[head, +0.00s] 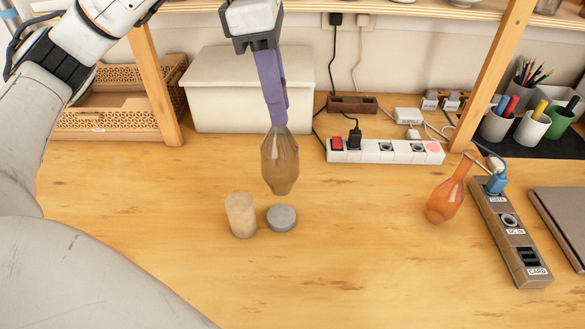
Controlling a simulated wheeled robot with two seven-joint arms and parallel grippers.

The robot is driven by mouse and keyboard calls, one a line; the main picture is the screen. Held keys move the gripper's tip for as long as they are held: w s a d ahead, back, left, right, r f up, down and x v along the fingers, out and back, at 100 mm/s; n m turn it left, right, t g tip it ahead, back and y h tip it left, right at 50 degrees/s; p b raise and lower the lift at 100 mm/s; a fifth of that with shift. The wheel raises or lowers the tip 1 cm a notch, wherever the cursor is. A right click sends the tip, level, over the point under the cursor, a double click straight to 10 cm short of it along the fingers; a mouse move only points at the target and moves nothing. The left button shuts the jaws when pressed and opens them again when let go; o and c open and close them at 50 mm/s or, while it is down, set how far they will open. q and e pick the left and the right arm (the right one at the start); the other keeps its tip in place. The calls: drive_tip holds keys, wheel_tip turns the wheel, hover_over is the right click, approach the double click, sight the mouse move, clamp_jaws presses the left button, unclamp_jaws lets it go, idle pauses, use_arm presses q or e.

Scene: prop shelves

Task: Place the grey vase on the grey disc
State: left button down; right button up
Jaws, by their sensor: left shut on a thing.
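The grey vase (281,163) is a translucent, brownish-grey glass bottle shape. My left gripper (277,121) comes down from the top and is shut on its neck, holding it upright. In the head view the vase's lower end shows just behind the grey disc (282,218), with a small gap between them. The disc is a short round puck lying on the wooden table, with nothing on it. The vase's exact height above the table is hard to tell. My right gripper is not in view.
An orange vase (447,196) and a grey socket panel (510,232) are at the right. A white power strip (385,151) and white box (248,90) are behind. The front table is clear.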

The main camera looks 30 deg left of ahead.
sight(278, 144)
use_arm(q)
drive_tip(key=shift+s+f, duration=0.15)
drive_tip(key=shift+f, duration=1.95)
drive_tip(key=shift+s+f, duration=0.1)
drive_tip(key=shift+f, duration=1.95)
drive_tip(key=c, duration=1.6)
unclamp_jaws()
drive_tip(key=shift+o, duration=0.2)
drive_tip(key=r, duration=0.3)
drive_tip(key=a+r, duration=0.1)
drive_tip(key=r, duration=0.3)
drive_tip(key=r+p, duration=0.1)
drive_tip(key=r, duration=0.3)
drive_tip(key=shift+s+a+r, duration=0.2)
drive_tip(key=shift+s, duration=0.2)
drive_tip(key=shift+a+r, duration=0.1)
drive_tip(key=shift+r, duration=0.3)
